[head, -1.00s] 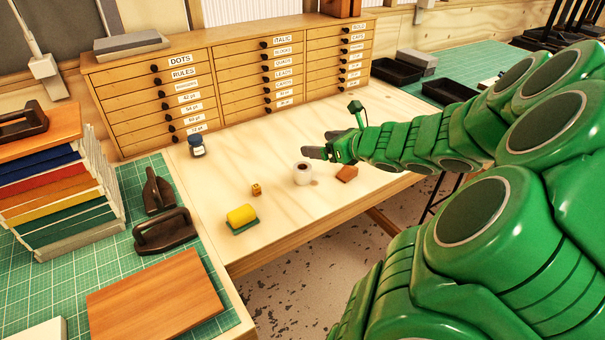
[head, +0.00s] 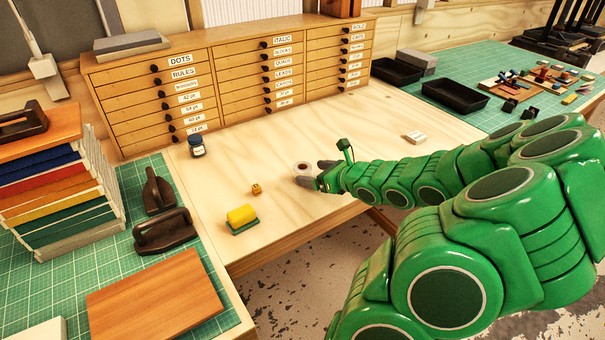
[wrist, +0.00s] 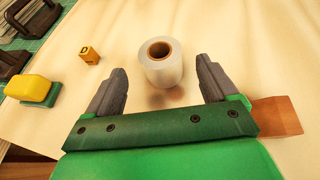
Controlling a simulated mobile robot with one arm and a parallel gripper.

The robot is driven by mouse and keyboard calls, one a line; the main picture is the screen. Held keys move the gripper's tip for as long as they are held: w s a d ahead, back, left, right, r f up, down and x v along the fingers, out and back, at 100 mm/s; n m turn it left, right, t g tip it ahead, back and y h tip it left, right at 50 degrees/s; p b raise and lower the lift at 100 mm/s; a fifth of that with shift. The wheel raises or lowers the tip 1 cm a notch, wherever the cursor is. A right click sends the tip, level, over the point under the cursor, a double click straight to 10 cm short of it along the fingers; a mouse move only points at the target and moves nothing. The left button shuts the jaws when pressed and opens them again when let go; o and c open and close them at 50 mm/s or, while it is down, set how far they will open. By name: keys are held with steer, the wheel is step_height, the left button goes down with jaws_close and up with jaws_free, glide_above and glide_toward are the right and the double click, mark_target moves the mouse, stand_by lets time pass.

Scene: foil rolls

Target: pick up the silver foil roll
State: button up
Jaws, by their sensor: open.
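The silver foil roll (wrist: 162,66) stands upright on the pale wooden table, whitish on the outside with a brown core hole on top. In the head view the foil roll (head: 303,167) is partly hidden behind my gripper (head: 313,180). In the wrist view my gripper (wrist: 157,88) is open, with one grey finger to the left of the roll and one to the right. The roll stands between and slightly beyond the fingertips. Gaps show on both sides, and the jaws hold nothing.
A yellow block on a green base (head: 241,218), a small yellow cube (head: 256,189) and a dark blue jar (head: 196,145) stand left of the roll. An orange-brown block (wrist: 277,117) lies right of my gripper. A wooden drawer cabinet (head: 235,80) stands behind. The table between is clear.

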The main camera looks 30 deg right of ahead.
mark_target(309, 173)
steer(key=shift+f+x, duration=0.2)
steer(key=shift+x, duration=2.6)
steer(key=shift+d, duration=0.15)
steer(key=c, duration=1.1)
steer(key=shift+r, duration=0.1)
